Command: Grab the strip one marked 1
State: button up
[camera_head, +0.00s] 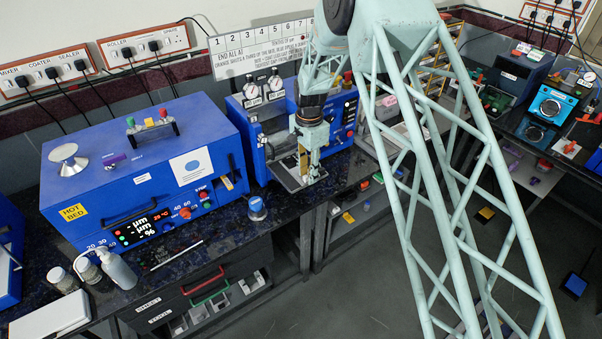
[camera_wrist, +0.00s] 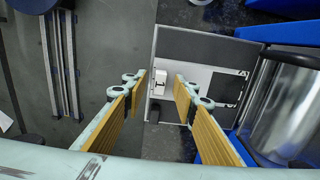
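In the wrist view a small white strip (camera_wrist: 159,76) with a dark mark that looks like a 1 lies on a flat grey-and-white tray (camera_wrist: 200,45), near its left edge. My gripper (camera_wrist: 160,84) is open, with a tan-padded finger on either side of the strip's place in the picture. Nothing is held between the fingers. I cannot tell how far above the strip the fingertips are. In the head view my gripper (camera_head: 304,165) is over the tray (camera_head: 290,181) at the bench's front edge, and the strip cannot be made out.
A shiny metal cylinder (camera_wrist: 287,110) lies close right of the tray in the wrist view. Blue machines (camera_head: 150,160) stand on the dark bench. A small round blue-topped item (camera_head: 257,208) stands left of my gripper. Open floor (camera_head: 370,270) lies in front.

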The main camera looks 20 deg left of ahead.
jog(key=shift+c, duration=0.2)
jog(key=c, duration=0.8)
jog(key=shift+r, duration=0.2)
jog(key=shift+r, duration=1.5)
jog(key=s+d+b, duration=0.1)
jog(key=s+d, duration=0.2)
jog(key=s, duration=0.4)
jog(key=s+d+r+b, duration=0.1)
jog(key=s+d, duration=0.2)
jog(key=s, duration=0.5)
jog(key=shift+r, duration=0.3)
